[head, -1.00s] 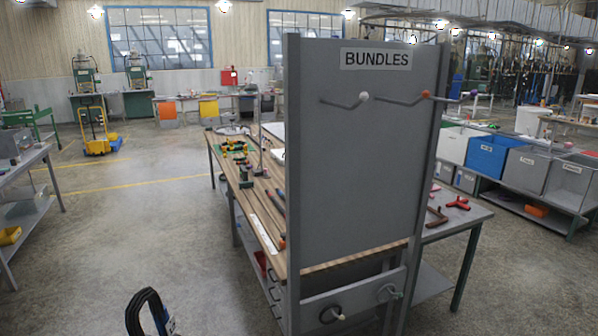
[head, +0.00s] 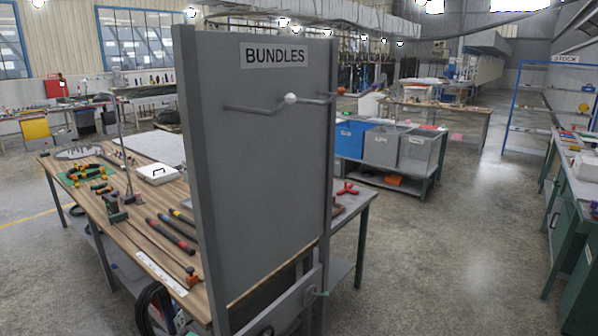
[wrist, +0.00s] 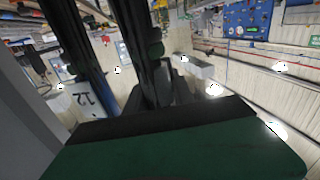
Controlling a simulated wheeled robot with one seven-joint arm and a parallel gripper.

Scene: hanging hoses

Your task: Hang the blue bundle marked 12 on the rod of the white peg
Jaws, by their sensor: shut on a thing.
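The white peg (head: 291,98) is a thin grey rod with a white ball at its raised tip. It sticks out from the grey board under the BUNDLES sign. In the wrist view my gripper (wrist: 150,110) is shut on the bundle marked 12 (wrist: 85,45). The bundle's dark strands run up past the jaws, and its pale tag with 12 shows upside down at the left. In the head view dark loops of the bundle (head: 148,308) show low at the bottom left, well below and left of the peg. The fingertips are hidden there.
An orange-tipped peg (head: 341,90) sits right of the white one. The upright grey board (head: 265,180) stands at the end of a wooden workbench (head: 150,240) with tools. Open floor (head: 450,250) lies to the right. Bins (head: 383,145) stand behind.

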